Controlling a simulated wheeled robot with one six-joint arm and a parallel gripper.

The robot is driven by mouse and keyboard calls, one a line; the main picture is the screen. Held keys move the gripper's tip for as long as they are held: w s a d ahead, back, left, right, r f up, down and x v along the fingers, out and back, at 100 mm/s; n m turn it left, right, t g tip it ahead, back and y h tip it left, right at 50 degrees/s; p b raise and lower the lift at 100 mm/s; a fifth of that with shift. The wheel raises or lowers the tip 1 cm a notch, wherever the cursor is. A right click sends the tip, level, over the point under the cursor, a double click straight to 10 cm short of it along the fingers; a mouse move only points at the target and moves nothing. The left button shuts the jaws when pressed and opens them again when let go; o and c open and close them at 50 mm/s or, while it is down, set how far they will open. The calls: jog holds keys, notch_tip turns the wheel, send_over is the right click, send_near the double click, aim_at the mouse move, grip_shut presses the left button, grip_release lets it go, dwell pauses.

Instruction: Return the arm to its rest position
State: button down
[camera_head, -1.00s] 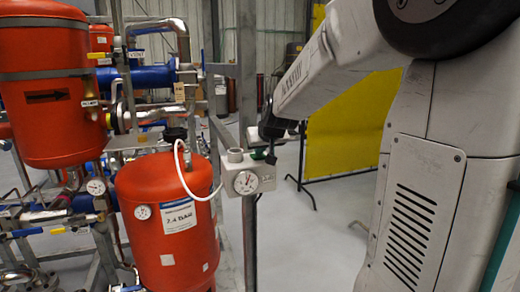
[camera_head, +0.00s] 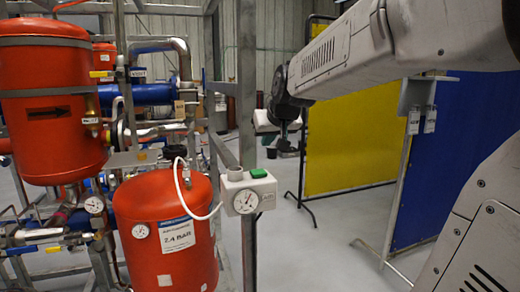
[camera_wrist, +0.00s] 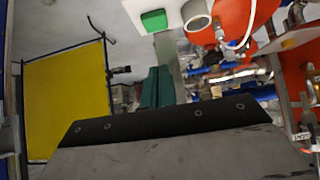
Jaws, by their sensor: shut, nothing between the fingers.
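My arm reaches in from the right in the head view, raised above the floor. My gripper (camera_head: 285,146) hangs at its end, small and partly hidden by the wrist. In the wrist view the dark green fingers of my gripper (camera_wrist: 157,88) are together, with nothing seen between them. The gripper is to the right of the white gauge box (camera_head: 238,190) and higher in the picture, apart from it. The box with its green button also shows in the wrist view (camera_wrist: 171,12).
A red tank (camera_head: 160,255) with a pressure label and white hose stands at lower left. A larger red vessel (camera_head: 45,140) and pipework are behind it. A grey post (camera_head: 247,90) rises near my gripper. Yellow (camera_head: 345,150) and blue (camera_head: 450,130) screens stand at right. Grey floor lies between.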

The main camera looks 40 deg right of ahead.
jog(key=shift+s+a+r, duration=0.1)
jog(key=shift+s+r, duration=0.15)
jog(key=shift+r, duration=0.05)
dwell(0.4)
jog(key=s+a+f+n+g+y, duration=0.1)
jog(key=s+a+f+g, duration=0.1)
jog(key=s+a+f, duration=0.3)
jog(key=s+a+f+n+g, duration=0.1)
jog(key=s+a+f+g, duration=0.2)
jog(key=s, duration=1)
jog(key=s+a+f+n+g+y, duration=0.1)
jog(key=s+a+f+g, duration=0.1)
jog(key=s+a+f, duration=0.5)
jog(key=shift+s+a+g+y, duration=0.3)
jog(key=shift+s+a, duration=0.8)
jog(key=shift+s, duration=0.1)
